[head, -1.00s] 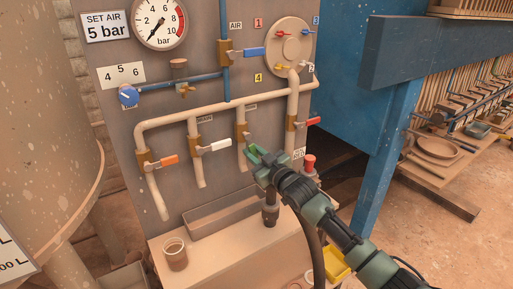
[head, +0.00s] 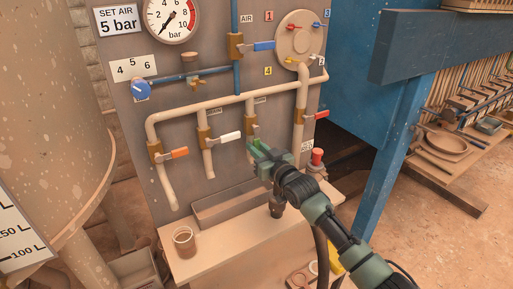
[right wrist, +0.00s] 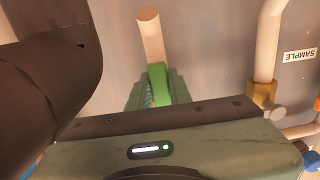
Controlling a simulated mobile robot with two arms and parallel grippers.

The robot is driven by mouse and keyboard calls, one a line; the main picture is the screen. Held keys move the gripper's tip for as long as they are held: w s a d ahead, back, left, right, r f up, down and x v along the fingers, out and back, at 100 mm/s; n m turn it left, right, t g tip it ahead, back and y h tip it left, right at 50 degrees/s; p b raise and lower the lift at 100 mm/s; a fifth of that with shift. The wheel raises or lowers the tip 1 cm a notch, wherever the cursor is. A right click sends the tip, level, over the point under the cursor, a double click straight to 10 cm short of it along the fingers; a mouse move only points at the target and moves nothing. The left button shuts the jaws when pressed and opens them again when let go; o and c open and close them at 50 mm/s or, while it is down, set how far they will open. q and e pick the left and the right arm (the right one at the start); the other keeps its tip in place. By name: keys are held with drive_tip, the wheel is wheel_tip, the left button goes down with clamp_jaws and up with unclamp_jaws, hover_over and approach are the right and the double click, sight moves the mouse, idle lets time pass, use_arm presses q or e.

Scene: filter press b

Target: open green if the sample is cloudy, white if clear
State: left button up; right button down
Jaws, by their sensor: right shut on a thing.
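My right gripper (head: 264,152) is at the third valve from the left on the panel, below its brass body (head: 251,133). The right wrist view shows its jaws shut on a bright green handle (right wrist: 158,84), with a pale pipe end (right wrist: 150,30) just beyond. The white handle (head: 230,138) sticks out to the right from the valve beside it. A glass cup (head: 184,241) stands on the ledge at the lower left; whether its contents are cloudy or clear cannot be told. My left gripper is not in view.
An orange handle (head: 179,153) and a red handle (head: 321,115) flank these valves. A blue handle (head: 264,45) and a pressure gauge (head: 170,18) are above. A trough (head: 230,208) lies below the pipes. A red knob (head: 317,156) is close right of my gripper.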

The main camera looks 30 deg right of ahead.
drive_tip(key=c, duration=1.3)
unclamp_jaws()
drive_tip(key=shift+s, duration=0.1)
drive_tip(key=s, duration=0.2)
drive_tip(key=s+b, duration=0.1)
drive_tip(key=s, duration=0.4)
drive_tip(key=shift+s+d, duration=0.3)
drive_tip(key=shift+s, duration=0.05)
